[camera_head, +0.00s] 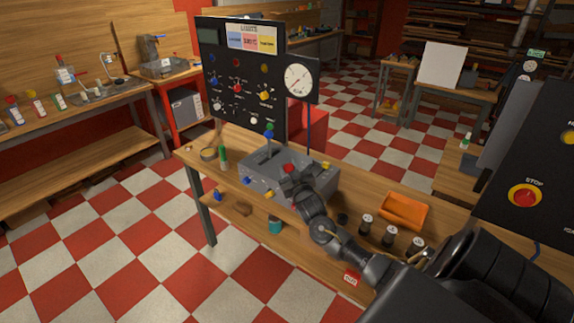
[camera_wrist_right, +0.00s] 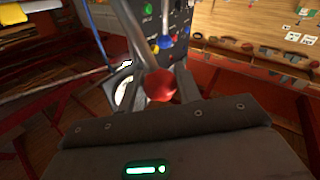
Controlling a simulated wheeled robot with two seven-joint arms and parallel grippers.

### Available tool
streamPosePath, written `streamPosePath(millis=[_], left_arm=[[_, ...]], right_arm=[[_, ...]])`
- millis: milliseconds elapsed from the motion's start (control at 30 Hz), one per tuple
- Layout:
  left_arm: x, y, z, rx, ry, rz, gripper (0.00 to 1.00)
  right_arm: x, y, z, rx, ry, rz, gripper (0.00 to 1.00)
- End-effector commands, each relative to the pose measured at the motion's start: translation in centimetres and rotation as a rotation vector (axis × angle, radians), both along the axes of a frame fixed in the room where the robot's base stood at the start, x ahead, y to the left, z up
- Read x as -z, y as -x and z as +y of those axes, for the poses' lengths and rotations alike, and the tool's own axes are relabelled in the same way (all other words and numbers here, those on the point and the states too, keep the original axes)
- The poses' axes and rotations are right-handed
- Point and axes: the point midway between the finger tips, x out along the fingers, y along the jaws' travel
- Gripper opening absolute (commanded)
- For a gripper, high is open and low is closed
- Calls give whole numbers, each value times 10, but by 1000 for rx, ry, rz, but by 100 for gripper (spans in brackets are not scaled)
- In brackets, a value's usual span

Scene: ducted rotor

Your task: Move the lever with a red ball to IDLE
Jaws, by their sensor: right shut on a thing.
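The lever's red ball (camera_head: 288,169) shows at the grey control box (camera_head: 258,180) on the workbench. My right gripper (camera_head: 294,178) is at the box, reaching in from the lower right. In the right wrist view the red ball (camera_wrist_right: 159,85) sits between the two fingers of my right gripper (camera_wrist_right: 162,90), which is shut on it. The lever's rod runs up and left from the ball. A lever with a blue ball (camera_head: 269,134) and a green knob stands behind. The IDLE marking cannot be read. My left gripper is not in view.
A black panel (camera_head: 238,75) with knobs and a round gauge (camera_head: 298,80) stands behind the box. An orange tray (camera_head: 404,210) and several dark spools (camera_head: 366,225) lie to the right. A green bottle (camera_head: 223,158) stands left of the box.

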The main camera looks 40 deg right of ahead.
Motion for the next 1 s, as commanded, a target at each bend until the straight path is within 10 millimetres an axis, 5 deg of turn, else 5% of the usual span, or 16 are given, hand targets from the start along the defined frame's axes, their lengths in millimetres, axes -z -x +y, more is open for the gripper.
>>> streamPosePath(millis=[200, 233, 367, 733, 1000], left_arm=[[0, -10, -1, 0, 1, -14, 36], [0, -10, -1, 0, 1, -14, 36], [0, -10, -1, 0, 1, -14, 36], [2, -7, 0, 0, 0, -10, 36], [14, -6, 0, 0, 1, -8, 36]], right_arm=[[5, -1, 4, -7, -3, 8, 0], [5, -1, 4, -8, -3, 9, 38], [4, -1, 4, -7, -2, 8, 54], [4, 5, 5, -6, -2, 5, 54], [10, 50, 23, -7, -3, 6, 54]])
